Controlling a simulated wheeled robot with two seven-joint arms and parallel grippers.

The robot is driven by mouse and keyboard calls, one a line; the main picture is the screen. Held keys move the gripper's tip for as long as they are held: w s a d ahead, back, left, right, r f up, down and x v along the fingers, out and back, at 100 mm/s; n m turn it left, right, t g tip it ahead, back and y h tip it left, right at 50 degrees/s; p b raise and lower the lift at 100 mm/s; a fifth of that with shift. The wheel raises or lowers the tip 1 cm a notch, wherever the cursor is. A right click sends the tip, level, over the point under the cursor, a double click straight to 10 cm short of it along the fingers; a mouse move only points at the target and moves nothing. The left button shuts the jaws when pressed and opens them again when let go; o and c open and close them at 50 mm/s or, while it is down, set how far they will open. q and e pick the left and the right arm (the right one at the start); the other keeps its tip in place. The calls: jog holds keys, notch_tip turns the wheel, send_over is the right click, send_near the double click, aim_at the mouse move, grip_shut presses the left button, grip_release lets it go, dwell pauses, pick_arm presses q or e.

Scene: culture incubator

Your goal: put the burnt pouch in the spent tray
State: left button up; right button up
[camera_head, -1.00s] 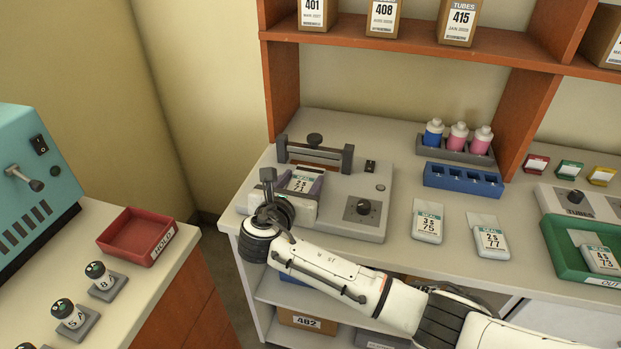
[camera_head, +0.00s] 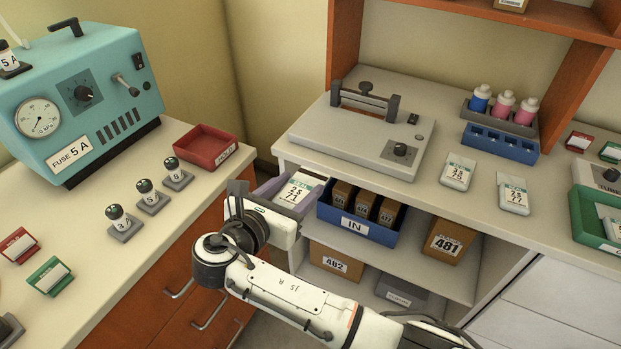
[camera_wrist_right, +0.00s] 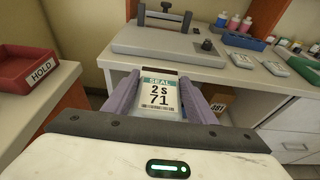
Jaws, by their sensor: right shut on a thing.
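My right gripper (camera_head: 291,195) is shut on a white pouch (camera_head: 300,187) with a teal SEAL band and the print 2 s 71. It holds the pouch in the air in front of the counter's left front corner. In the right wrist view the pouch (camera_wrist_right: 159,96) sits between the two purple fingers of the gripper (camera_wrist_right: 160,100); a dark strip shows at its far end. Whether that strip is a burn I cannot tell. No tray marked as spent shows in these views. My left gripper is not in view.
A red HOLD tray (camera_head: 206,147) stands empty on the left bench. The grey sealer (camera_head: 335,132) is on the counter, with two pouches (camera_head: 457,172) to its right. A blue IN bin (camera_head: 357,229) sits on the shelf below. A green tray (camera_head: 588,225) is at far right.

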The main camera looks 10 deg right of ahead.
jog(key=shift+s+a, duration=0.4)
jog(key=shift+s, duration=0.2)
jog(key=shift+s+d, duration=0.1)
jog(key=s+d+r, duration=0.4)
jog(key=s+d, duration=0.3)
jog(key=d, duration=0.2)
jog(key=s+d+r+n+y, duration=0.1)
jog(key=s+d+r, duration=0.4)
jog(key=s+d, duration=0.3)
jog(key=shift+s+d+t, duration=0.15)
jog(key=shift+d+t, duration=0.15)
jog(key=shift+d, duration=0.6)
jog(key=shift+a, duration=0.1)
